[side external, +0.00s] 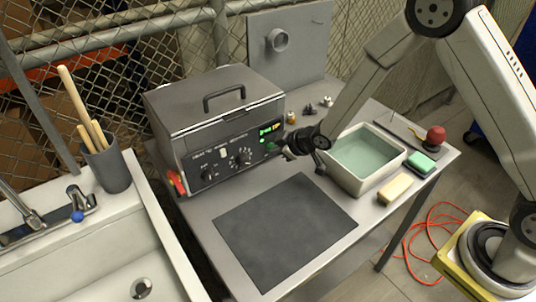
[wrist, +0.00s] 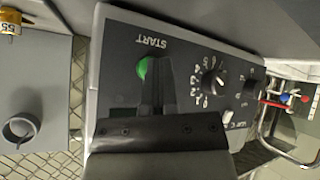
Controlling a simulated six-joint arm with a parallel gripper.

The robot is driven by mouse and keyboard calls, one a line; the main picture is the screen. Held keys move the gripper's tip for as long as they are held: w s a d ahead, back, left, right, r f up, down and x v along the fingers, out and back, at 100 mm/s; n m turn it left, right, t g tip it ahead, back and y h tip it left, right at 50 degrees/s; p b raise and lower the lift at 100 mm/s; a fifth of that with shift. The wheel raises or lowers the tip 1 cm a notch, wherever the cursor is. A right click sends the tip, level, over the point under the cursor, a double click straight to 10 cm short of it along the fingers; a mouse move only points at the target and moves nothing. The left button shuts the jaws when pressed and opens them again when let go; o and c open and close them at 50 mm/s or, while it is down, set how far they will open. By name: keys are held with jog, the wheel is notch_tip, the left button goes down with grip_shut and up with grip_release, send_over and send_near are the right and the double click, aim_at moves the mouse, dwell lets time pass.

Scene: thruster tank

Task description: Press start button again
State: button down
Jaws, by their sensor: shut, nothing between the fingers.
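The grey tank machine (side external: 205,122) stands on the table, its lid shut with a black handle on top. Its front panel has a green start button (side external: 270,147), dials and a lit green display (side external: 270,129). In the wrist view the green start button (wrist: 144,66) shows beside the START label, partly covered by a fingertip. My gripper (side external: 288,151) is shut and empty at the right end of the panel. In the wrist view my gripper (wrist: 153,64) lies over the button's edge. I cannot tell whether it touches the button.
A dark mat (side external: 283,228) lies clear in front. A sink (side external: 110,255) and a cup of wooden handles (side external: 107,166) are at left.

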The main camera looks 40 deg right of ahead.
jog(key=shift+s, duration=0.85)
jog(key=shift+s, duration=0.1)
jog(key=shift+s, duration=2.4)
jog(key=shift+r, duration=0.1)
jog(key=shift+s+d+r, duration=0.2)
jog(key=shift+d+r, duration=0.1)
jog(key=s+d+r+m+g+h, duration=0.1)
jog(key=s+d+r+m+g, duration=0.2)
jog(key=s, duration=0.5)
jog(key=s+d+r+m+g+h, duration=0.2)
jog(key=s+d+r+m+g, duration=0.1)
jog(key=s, duration=0.5)
notch_tip(320, 180, up, 3)
jog(key=shift+d+r+m, duration=0.2)
jog(key=shift+d+m, duration=0.6)
jog(key=shift+d, duration=0.2)
